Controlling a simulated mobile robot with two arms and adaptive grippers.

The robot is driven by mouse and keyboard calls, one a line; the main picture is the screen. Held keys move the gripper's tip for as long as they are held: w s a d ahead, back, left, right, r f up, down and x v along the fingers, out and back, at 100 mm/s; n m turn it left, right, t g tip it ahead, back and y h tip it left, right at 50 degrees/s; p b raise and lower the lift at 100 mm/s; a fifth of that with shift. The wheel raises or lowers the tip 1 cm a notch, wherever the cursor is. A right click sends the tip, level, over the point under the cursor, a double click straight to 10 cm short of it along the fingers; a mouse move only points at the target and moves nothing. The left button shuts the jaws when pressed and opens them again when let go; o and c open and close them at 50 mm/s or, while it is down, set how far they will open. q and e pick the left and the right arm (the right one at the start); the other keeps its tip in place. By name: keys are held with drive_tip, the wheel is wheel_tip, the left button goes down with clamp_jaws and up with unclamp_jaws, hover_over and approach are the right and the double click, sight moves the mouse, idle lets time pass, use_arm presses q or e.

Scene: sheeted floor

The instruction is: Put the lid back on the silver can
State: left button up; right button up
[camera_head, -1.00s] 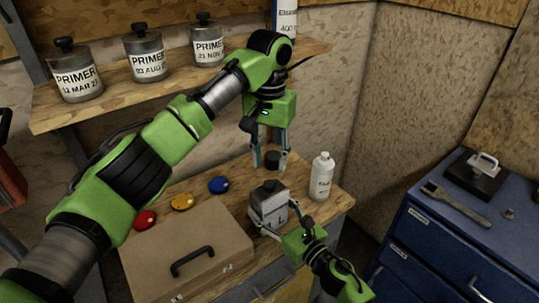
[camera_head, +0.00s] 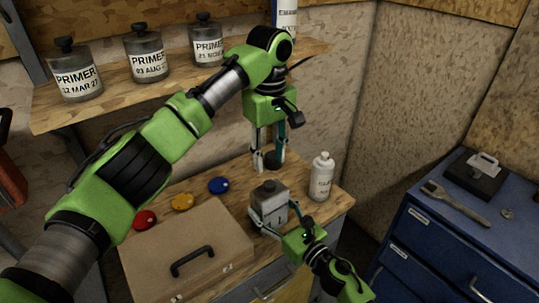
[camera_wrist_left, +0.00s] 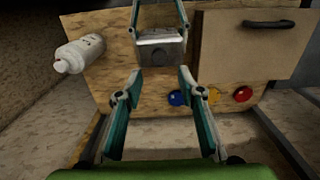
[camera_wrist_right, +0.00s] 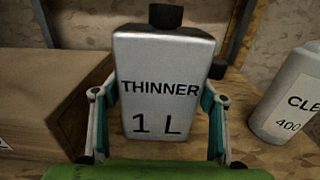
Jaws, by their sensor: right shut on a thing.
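The silver can (camera_head: 270,208), labelled THINNER 1 L, stands upright on the wooden bench. In the right wrist view the can (camera_wrist_right: 165,75) has a black piece (camera_wrist_right: 166,15) on top; I cannot tell whether it is a neck or a lid. My right gripper (camera_head: 270,222) is shut on the can's sides. My left gripper (camera_head: 267,163) is behind the can, pointing down. The left wrist view shows its fingers (camera_wrist_left: 158,76) apart with nothing visible between them.
A white bottle (camera_head: 321,177) stands right of the can. A brown case (camera_head: 185,245) lies to the left, with red (camera_head: 145,219), yellow (camera_head: 182,202) and blue (camera_head: 218,185) discs behind it. Primer cans stand on the shelf (camera_head: 110,108) above.

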sight(270, 184)
use_arm(q)
drive_tip(key=shift+f, duration=4)
